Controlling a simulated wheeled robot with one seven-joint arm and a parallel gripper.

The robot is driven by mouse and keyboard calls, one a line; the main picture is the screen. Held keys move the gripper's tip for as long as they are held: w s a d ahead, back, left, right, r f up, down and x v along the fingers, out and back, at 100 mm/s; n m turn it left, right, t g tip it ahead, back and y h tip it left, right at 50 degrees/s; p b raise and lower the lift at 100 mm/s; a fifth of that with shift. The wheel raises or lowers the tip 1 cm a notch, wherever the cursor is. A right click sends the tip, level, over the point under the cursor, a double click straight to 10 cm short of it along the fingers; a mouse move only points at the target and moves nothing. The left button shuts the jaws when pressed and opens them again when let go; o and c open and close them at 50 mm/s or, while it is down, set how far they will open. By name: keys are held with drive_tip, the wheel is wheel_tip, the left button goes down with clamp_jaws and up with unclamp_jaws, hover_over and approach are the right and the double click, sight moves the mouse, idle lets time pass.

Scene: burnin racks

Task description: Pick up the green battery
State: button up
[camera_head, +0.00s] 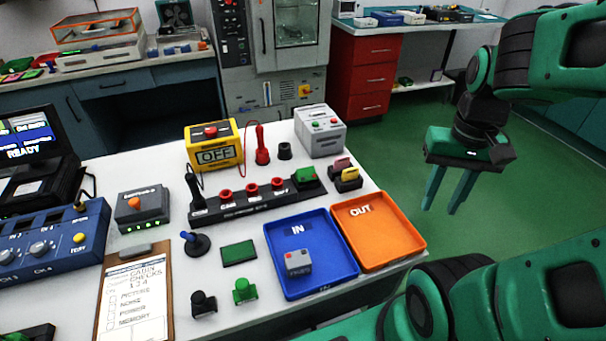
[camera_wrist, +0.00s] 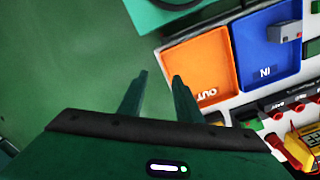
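A small green block with a dark base, which looks like the green battery (camera_head: 306,174), sits at the right end of a black strip with red sockets (camera_head: 240,202) on the white bench. In the wrist view the green block (camera_wrist: 252,123) is partly hidden beyond my gripper's body. My gripper (camera_head: 442,210) hangs over the green floor, right of the bench and well apart from the block. Its two fingers point down, apart and empty; they also show in the wrist view (camera_wrist: 160,75).
Pink (camera_head: 342,163) and yellow (camera_head: 349,181) blocks lie just right of the green one. A grey tester (camera_head: 320,133) and yellow meter (camera_head: 213,146) stand behind. Blue IN tray (camera_head: 274,246) and orange OUT tray (camera_head: 412,243) lie in front. A green plate (camera_head: 239,253) lies left.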

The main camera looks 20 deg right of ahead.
drive_tip(key=o, duration=0.5)
drive_tip(key=shift+s+r, duration=0.2)
drive_tip(key=shift+s, duration=0.1)
drive_tip(key=shift+o, duration=0.9)
drive_tip(key=shift+r, duration=0.3)
drive_tip(key=w+a+r+n, duration=0.2)
drive_tip(key=w+a, duration=0.1)
drive_tip(key=w, duration=0.6)
drive_tip(key=n, duration=0.4)
hover_over(306, 168)
drive_tip(key=f, duration=0.5)
drive_tip(key=shift+s, duration=0.3)
drive_tip(key=shift+w+f, duration=0.15)
drive_tip(key=shift+f, duration=1.15)
drive_tip(key=shift+w+f, duration=0.15)
drive_tip(key=shift+f, duration=1.15)
